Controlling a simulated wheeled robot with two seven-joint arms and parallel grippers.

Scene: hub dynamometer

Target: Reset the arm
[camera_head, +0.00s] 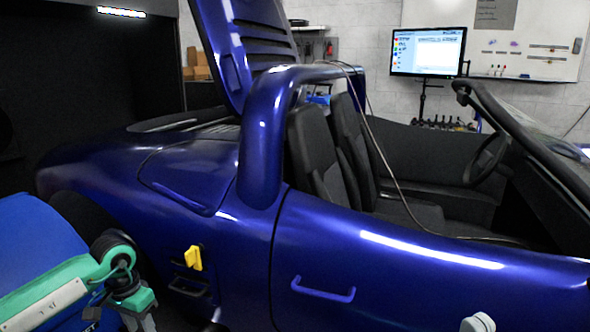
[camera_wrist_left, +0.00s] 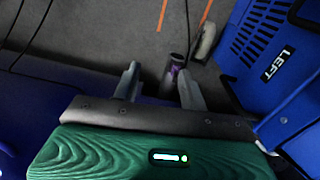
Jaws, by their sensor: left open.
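My left arm (camera_head: 60,292), green and pale grey with a dark joint, comes in at the lower left of the head view, beside the blue car (camera_head: 400,270). In the left wrist view my left gripper (camera_wrist_left: 158,70) is open, its two grey fingers apart, pointing towards the grey floor. A dark cylinder with a purple band shows beyond and between the fingers; I cannot tell how far off it is. Only a small pale grey part of my right gripper (camera_head: 478,322) shows at the bottom edge of the head view, in front of the car door. Its fingers cannot be made out.
A blue unit labelled LEFT (camera_wrist_left: 275,62) stands close on the right of the left wrist view. The car's side fills the head view, with a yellow piece (camera_head: 193,258) on it and a cable over the door. A monitor (camera_head: 428,51) stands behind.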

